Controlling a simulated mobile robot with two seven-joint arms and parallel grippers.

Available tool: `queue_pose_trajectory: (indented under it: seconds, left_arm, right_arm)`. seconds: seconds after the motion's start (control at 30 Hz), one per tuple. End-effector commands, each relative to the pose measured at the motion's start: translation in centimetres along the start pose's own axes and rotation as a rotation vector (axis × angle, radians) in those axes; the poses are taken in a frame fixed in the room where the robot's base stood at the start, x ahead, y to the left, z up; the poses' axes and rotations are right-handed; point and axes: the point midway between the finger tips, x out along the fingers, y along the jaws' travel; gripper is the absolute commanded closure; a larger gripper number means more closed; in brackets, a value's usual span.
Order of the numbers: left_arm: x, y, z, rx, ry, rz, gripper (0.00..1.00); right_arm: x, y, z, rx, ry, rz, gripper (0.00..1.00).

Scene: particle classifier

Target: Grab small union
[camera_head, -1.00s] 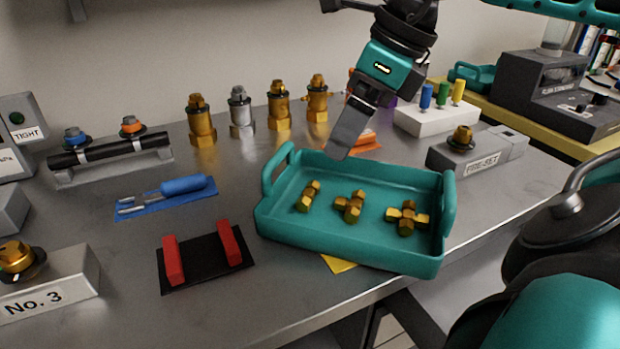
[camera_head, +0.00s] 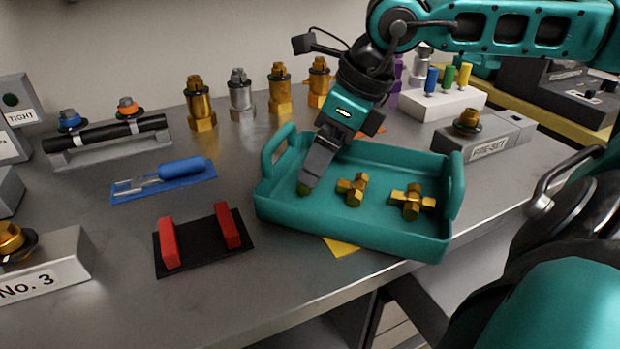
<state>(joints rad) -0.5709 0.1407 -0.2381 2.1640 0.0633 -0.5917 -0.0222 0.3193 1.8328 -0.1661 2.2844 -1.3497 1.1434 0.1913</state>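A teal tray (camera_head: 352,233) with raised end handles stands on the metal table. The small brass union (camera_head: 304,190) lies at its left end, and only a dark bit of it shows at my fingertips. A brass tee (camera_head: 352,190) lies in the middle of the tray and a brass cross (camera_head: 412,201) at the right. My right gripper (camera_head: 308,180) reaches down into the tray over the union and covers most of it. I cannot tell whether its fingers are closed on the union. My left gripper is not in view.
Several fittings stand along the back, among them a silver one (camera_head: 241,98). A black mat with red blocks (camera_head: 228,226) and a blue-handled tool (camera_head: 183,170) lie left of the tray. A grey PRE-SET block (camera_head: 489,148) stands right, behind the tray.

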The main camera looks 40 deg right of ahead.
Motion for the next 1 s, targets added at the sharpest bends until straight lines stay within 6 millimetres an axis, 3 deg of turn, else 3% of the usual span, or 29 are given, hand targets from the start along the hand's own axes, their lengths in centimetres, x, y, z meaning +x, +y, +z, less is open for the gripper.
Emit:
queue_pose_trajectory:
  seconds: [0.6,0.97,1.0]
  left_arm:
    - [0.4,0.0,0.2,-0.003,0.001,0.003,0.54]
    - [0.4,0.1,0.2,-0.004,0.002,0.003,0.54]
    - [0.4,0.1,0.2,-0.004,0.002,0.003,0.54]
  right_arm:
    - [3.2,0.0,0.2,0.002,-0.003,0.002,0.06]
    - [3.6,0.0,0.2,0.001,-0.001,-0.001,0.06]
    - [3.6,0.0,0.2,0.001,-0.001,-0.001,0.10]
